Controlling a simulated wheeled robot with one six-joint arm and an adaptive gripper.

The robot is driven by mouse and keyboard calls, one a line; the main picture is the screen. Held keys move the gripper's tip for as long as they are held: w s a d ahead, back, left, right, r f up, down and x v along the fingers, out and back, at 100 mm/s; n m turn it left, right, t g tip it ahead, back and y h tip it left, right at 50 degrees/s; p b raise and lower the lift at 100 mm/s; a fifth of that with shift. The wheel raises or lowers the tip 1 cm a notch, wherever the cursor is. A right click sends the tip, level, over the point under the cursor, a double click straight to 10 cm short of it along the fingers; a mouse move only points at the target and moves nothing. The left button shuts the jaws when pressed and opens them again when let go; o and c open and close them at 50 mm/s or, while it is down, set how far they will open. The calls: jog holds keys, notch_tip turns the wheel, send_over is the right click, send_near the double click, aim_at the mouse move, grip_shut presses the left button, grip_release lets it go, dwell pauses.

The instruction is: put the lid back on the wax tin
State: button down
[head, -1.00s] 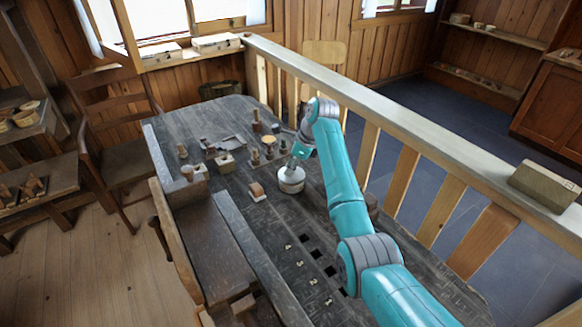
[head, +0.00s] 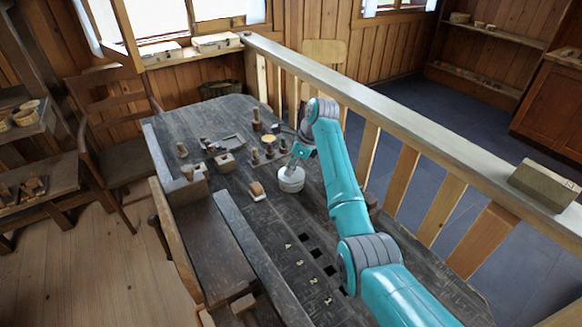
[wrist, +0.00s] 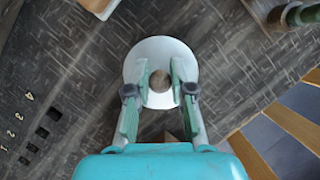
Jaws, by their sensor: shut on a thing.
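The wax tin (head: 291,184) is a squat white cylinder standing on the dark table, below my gripper (head: 296,160) in the head view. The lid (wrist: 150,50) is a white disc with a round brownish knob (wrist: 160,80) at its middle. In the wrist view my gripper (wrist: 160,82) has its two green fingers on either side of the knob, shut on it. The lid sits over the tin, lined up with it as far as I can see, and hides its opening. I cannot tell whether a thin gap is left between lid and tin.
A small orange-brown block (head: 257,190) stands left of the tin. Several turned wooden pieces and a pale-topped round item (head: 268,139) stand farther back. A row of dark square holes (head: 316,253) lies nearer. A wooden railing (head: 400,125) runs along the right.

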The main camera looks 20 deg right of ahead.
jog(key=shift+c, duration=2.3)
grip_release()
jog(key=shift+r, duration=3.5)
grip_shut()
